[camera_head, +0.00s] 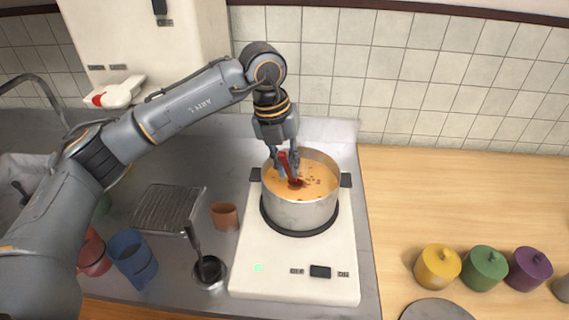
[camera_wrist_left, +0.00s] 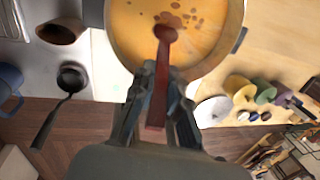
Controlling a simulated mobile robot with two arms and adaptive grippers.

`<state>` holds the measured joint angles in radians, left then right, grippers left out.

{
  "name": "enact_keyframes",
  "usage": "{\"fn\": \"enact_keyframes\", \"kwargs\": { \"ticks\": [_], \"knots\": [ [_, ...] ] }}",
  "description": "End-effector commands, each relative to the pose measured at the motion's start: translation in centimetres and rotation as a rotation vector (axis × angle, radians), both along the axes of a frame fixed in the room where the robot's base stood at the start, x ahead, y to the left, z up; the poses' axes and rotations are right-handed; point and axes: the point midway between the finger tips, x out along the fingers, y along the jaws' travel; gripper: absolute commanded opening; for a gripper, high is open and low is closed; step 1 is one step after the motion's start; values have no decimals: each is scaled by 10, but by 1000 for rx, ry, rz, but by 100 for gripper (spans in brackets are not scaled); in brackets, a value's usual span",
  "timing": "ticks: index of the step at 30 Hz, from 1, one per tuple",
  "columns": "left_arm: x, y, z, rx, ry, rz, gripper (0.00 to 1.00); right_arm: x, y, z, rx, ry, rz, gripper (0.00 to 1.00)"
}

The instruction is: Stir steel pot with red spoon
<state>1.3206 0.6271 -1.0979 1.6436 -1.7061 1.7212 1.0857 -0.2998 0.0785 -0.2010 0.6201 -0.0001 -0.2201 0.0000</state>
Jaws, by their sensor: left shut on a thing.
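The steel pot (camera_head: 302,215) stands on a white cooker and holds orange soup with dark bits. The red spoon (camera_head: 284,163) dips into the soup, slightly tilted. My left gripper (camera_head: 287,168) is above the pot and shut on the spoon's handle. In the left wrist view, the red spoon (camera_wrist_left: 160,88) runs between the fingers of my left gripper (camera_wrist_left: 158,90), with its bowl end in the soup. The pot (camera_wrist_left: 237,30) fills the top of that view. My right gripper is in neither view.
The white cooker (camera_head: 290,282) has a black switch in front.

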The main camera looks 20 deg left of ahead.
Motion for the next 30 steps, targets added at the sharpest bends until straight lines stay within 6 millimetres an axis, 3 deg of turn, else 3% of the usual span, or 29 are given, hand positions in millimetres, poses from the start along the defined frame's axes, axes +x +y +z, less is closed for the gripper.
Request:
{"fn": "enact_keyframes", "kwargs": {
  "ticks": [18,30],
  "knots": [
    [18,-7,-47,0,0,0,0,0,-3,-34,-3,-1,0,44],
    [21,-7,-51,1,0,-1,0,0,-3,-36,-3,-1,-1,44]
  ]
}}
